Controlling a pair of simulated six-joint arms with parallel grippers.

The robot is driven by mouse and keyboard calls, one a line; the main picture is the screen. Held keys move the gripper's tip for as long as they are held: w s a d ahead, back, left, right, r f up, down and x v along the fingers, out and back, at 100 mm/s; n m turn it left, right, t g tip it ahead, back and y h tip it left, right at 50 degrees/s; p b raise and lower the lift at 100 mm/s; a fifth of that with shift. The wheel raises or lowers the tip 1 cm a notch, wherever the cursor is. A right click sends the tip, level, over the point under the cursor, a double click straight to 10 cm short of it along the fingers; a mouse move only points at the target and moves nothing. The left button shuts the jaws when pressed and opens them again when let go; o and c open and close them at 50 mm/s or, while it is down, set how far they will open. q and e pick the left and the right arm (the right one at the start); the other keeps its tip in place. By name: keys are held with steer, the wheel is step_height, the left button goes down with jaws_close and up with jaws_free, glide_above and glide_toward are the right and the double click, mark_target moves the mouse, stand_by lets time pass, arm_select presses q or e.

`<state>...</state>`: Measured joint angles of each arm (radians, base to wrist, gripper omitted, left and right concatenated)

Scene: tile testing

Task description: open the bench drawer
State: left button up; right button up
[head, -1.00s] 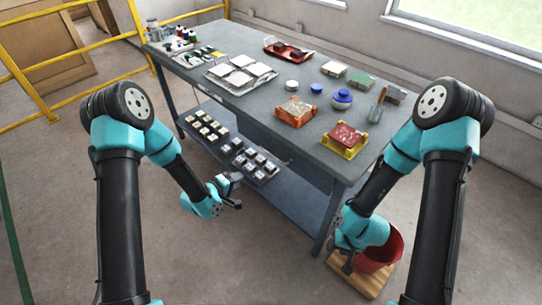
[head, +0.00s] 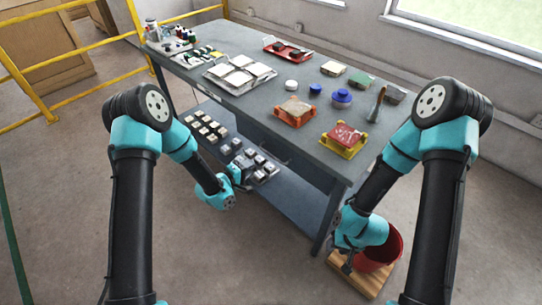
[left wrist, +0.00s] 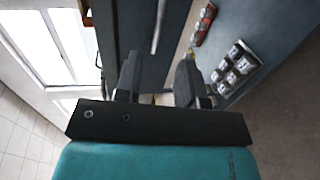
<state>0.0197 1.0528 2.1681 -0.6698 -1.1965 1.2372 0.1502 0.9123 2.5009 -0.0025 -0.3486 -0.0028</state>
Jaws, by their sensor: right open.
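The grey bench (head: 225,93) stands in the middle of the head view. The drawer front (left wrist: 130,25) is a dark blue-grey panel in the left wrist view, with a pale bar handle (left wrist: 158,28) on it. In the head view the drawer is hard to make out under the bench top; no gap shows. My left gripper (head: 238,172) is beside the bench front, near the lower shelf. In the left wrist view its fingers (left wrist: 158,82) are apart and empty, with the handle ahead between them, not touching. My right gripper (head: 347,264) is open, low beside the red bucket (head: 385,255).
The lower shelf (head: 295,190) carries several pale sample blocks (head: 210,128) close to my left gripper. Tiles, orange and yellow stands and jars crowd the bench top. The bucket rests on a wooden board (head: 358,278).

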mark_target(271, 155)
arm_select(q)
steer(key=x, duration=1.3)
jaws_close()
